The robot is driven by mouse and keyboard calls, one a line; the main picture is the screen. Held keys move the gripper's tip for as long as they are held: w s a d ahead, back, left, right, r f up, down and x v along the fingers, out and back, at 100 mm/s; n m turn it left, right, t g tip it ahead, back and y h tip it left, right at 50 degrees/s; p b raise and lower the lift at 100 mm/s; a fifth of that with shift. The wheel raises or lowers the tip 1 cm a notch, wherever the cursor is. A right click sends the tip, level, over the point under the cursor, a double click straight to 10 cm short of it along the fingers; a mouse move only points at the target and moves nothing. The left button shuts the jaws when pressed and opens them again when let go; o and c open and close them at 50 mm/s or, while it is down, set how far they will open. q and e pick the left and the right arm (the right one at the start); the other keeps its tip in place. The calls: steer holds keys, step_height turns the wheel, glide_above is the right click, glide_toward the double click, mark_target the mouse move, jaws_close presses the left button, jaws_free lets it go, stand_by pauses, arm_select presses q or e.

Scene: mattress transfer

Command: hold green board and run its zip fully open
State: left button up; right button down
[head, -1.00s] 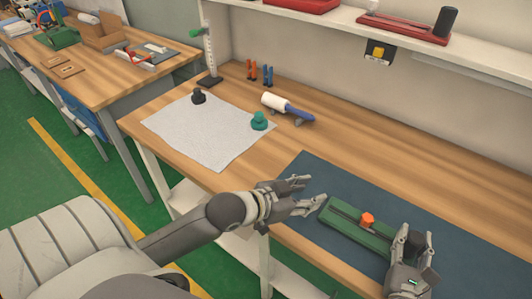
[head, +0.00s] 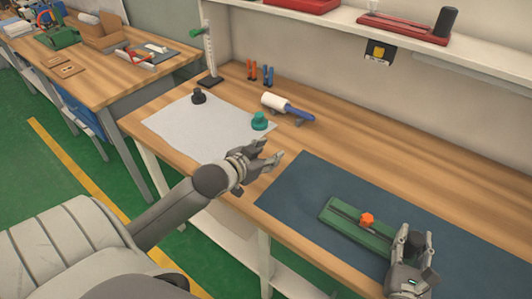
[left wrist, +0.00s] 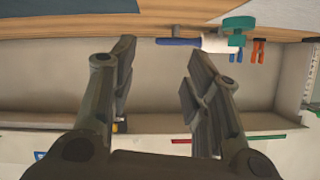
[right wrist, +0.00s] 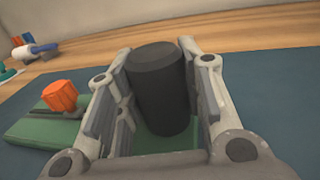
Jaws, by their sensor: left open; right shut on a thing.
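The green board (head: 352,230) lies on the blue mat, with a dark track along its top. An orange knob (head: 367,219) stands on the track, partway along the visible stretch; it also shows in the right wrist view (right wrist: 60,97). My right gripper (head: 416,237) is shut on an upright black cylinder (right wrist: 158,90) at the board's right end, which its fingers mostly hide in the head view. My left gripper (head: 273,156) is open and empty. It is above the table's front part, left of the mat and apart from the board.
A pale cloth (head: 205,132) bears a black knob (head: 198,96) and a teal knob (head: 260,121). A white-and-blue roller (head: 287,107) lies on a stand behind it. The blue mat (head: 305,185) is clear left of the board. A shelf (head: 400,45) runs along the back wall.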

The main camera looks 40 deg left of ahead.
mark_target(366, 219)
stand_by(0.6)
arm_select(q)
steer(key=d+h, duration=0.1)
steer(key=d, duration=0.2)
steer(key=s+d+m+h, duration=0.1)
steer(key=d, duration=0.3)
steer(key=s+d+m+h, duration=0.1)
steer(key=d, duration=0.2)
steer(key=shift+d+r, duration=0.25)
steer(key=shift+d, duration=0.15)
steer(key=s+d+m+g+h, duration=0.25)
steer(key=s+d+h, duration=0.35)
steer(key=d, duration=0.7)
steer(key=shift+m+t+y, duration=0.25)
steer(key=shift+y, duration=0.25)
steer(key=x, duration=1.1)
steer(key=shift+s+d, duration=0.15)
steer(key=shift+d, duration=0.25)
steer(key=shift+r, duration=0.1)
jaws_close()
